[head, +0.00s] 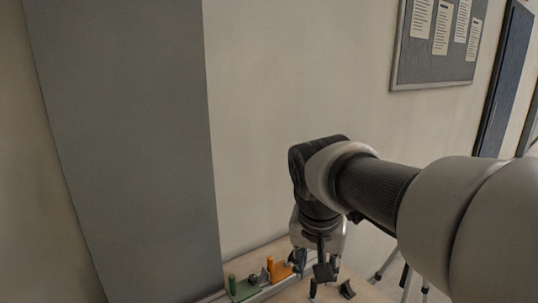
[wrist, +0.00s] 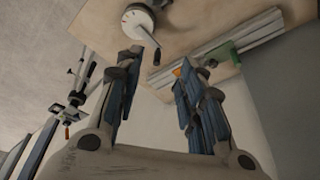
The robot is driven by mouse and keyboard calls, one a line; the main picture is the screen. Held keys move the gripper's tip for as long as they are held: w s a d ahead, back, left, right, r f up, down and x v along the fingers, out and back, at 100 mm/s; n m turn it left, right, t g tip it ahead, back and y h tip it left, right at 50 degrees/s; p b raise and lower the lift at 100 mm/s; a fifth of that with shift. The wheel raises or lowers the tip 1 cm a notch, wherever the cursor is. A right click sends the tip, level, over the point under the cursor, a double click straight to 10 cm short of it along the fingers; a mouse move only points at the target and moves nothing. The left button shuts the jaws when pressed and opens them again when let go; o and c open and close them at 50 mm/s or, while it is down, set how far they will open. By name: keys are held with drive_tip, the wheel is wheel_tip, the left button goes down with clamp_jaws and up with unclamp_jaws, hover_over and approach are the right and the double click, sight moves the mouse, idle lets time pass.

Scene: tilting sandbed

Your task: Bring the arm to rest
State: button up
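My arm reaches in from the right in the head view and bends down at its wrist. My gripper (head: 322,272) points down over the wooden table (head: 292,293). In the wrist view its two fingers (wrist: 157,63) stand apart with nothing visible between them. An orange block (head: 278,270) and a green piece (head: 243,288) stand left of the gripper in the head view. A small dark piece (head: 347,289) lies right of it.
In the wrist view, a white round part with a handle (wrist: 138,22) and a metal rail (wrist: 225,45) are on the table beyond the fingers. A tripod (wrist: 80,88) stands left. A grey panel (head: 125,140) and a noticeboard (head: 437,45) are at the wall.

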drive_tip(key=s+d+f+n, duration=0.2)
drive_tip(key=s+f, duration=0.1)
drive_tip(key=s, duration=0.7)
drive_tip(key=s+d+f+n+t+y, duration=0.1)
drive_tip(key=s+d+f, duration=0.1)
drive_tip(key=s, duration=0.8)
drive_tip(key=shift+d+f+n, duration=0.4)
drive_tip(key=shift+d, duration=0.15)
drive_tip(key=shift+s, duration=0.15)
